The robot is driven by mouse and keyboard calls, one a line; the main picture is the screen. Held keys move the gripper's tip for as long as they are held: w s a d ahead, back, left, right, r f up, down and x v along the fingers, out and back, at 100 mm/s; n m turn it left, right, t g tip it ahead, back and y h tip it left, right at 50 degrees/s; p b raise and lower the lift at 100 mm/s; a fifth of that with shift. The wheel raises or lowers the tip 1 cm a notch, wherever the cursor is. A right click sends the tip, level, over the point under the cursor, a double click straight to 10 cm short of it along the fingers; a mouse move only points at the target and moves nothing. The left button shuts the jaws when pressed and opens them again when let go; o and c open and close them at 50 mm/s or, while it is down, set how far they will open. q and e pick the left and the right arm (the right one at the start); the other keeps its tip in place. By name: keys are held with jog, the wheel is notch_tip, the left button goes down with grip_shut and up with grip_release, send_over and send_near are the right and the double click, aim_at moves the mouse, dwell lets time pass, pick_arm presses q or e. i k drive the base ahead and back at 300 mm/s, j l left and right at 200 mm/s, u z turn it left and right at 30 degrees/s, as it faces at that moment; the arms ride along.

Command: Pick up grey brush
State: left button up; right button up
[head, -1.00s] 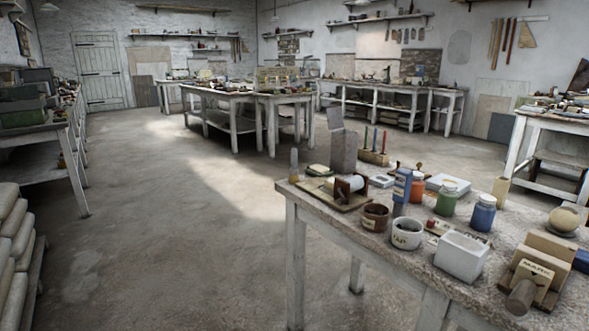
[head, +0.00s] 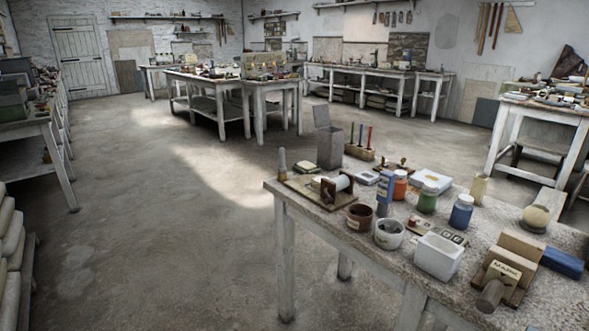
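I cannot make out a grey brush for certain. A small upright grey item (head: 282,160) stands at the far left corner of the near worktable (head: 312,213); it is too small to tell whether it is a brush. A grey cylinder (head: 490,296) lies at the table's front, against a tan block with a label (head: 503,270). Neither of my grippers is in view.
The near table also holds a white tub (head: 438,258), a blue jar (head: 461,211), a green jar (head: 427,198) and a grey box with a raised lid (head: 330,147). Open floor (head: 160,220) lies to its left. Pale sacks (head: 10,235) are stacked at the left edge.

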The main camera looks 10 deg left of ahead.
aim_at(282, 175)
jog(key=i+j+z, duration=0.25)
jog(key=z, duration=0.15)
jog(key=i+j+z, duration=0.25)
jog(key=z, duration=0.15)
jog(key=i+j+z, duration=0.15)
jog(key=j+z, duration=0.2)
jog(key=j, duration=0.2)
